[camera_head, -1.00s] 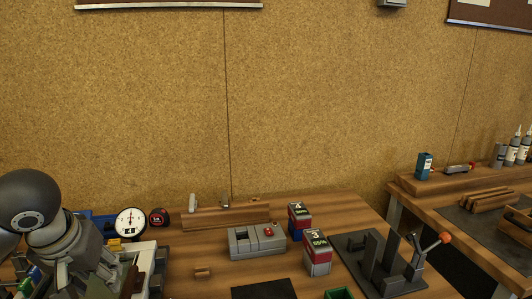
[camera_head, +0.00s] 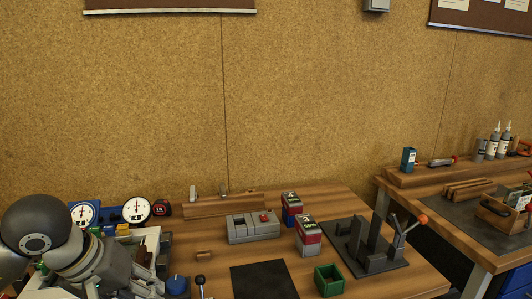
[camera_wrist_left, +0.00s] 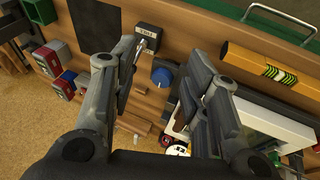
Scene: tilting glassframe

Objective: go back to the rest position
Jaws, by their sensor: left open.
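My left gripper (camera_head: 148,285) comes in at the lower left of the head view, over the left part of the wooden workbench (camera_head: 215,275). In the left wrist view my left gripper (camera_wrist_left: 166,52) is open, its two fingers spread apart with nothing held between them. A blue knob (camera_wrist_left: 162,76) and a box with a metal toggle (camera_wrist_left: 147,38) show in the gap between the fingers, beneath the gripper. The blue knob (camera_head: 178,286) also shows just right of the gripper in the head view. My right gripper is not in view.
Two dial gauges (camera_head: 135,211) stand behind my left arm. A grey box with a red button (camera_head: 253,227), red-and-blue boxes (camera_head: 308,236), a green bin (camera_head: 329,280) and a lever clamp (camera_head: 370,247) occupy the bench. A yellow level (camera_wrist_left: 262,65) lies near the gripper.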

